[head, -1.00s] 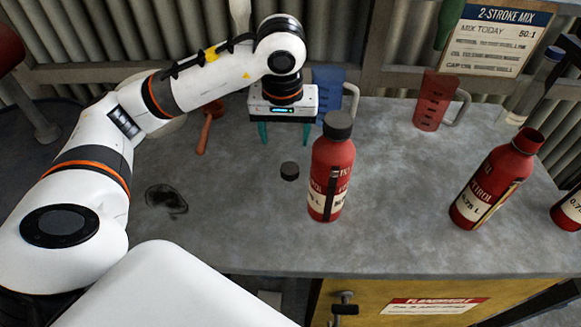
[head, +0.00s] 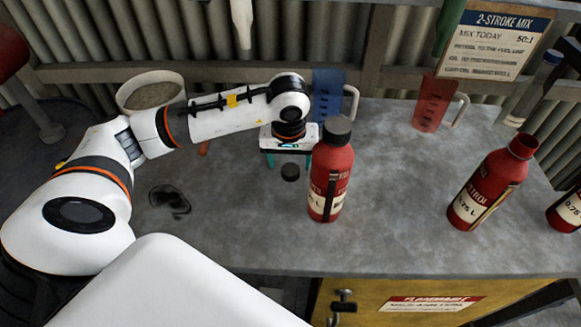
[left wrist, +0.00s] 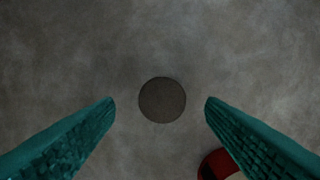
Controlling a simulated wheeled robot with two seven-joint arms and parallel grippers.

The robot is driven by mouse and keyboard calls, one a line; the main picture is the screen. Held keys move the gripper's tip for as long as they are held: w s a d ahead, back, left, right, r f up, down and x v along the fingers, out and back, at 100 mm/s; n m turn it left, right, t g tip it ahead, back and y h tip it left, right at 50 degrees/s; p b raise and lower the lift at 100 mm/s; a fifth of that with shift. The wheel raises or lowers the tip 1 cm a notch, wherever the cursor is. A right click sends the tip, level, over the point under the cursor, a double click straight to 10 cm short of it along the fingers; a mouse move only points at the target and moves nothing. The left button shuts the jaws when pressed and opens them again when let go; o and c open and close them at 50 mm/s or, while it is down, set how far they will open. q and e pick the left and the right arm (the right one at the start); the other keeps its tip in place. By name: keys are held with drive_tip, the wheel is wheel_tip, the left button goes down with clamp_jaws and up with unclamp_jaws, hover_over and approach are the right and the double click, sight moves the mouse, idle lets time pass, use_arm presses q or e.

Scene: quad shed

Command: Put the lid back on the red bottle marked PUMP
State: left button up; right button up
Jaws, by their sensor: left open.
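A small dark round lid (head: 290,172) lies flat on the grey bench. In the left wrist view the lid (left wrist: 162,100) sits centred between the fingertips, apart from both. My left gripper (head: 289,160) is open and empty, pointing down just above and behind the lid. A red bottle (head: 330,180) with a dark cap on top stands right of the lid; its word is not readable. An uncapped red bottle (head: 488,185) marked PETROL stands farther right. Another red bottle (head: 568,210) is cut off by the right edge. I cannot make out PUMP on any bottle. My right gripper is out of view.
A blue jug (head: 330,88) and a red jug (head: 434,105) stand at the back of the bench (head: 400,240). Part of something red (left wrist: 216,165) shows behind a finger. The bench between the bottles is clear.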

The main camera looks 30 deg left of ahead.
sight(291, 169)
use_arm(q)
drive_tip(key=shift+w+f, duration=0.15)
drive_tip(key=shift+f, duration=0.6)
drive_tip(key=shift+w+f, duration=0.15)
drive_tip(key=shift+f, duration=0.6)
drive_tip(key=c, duration=1)
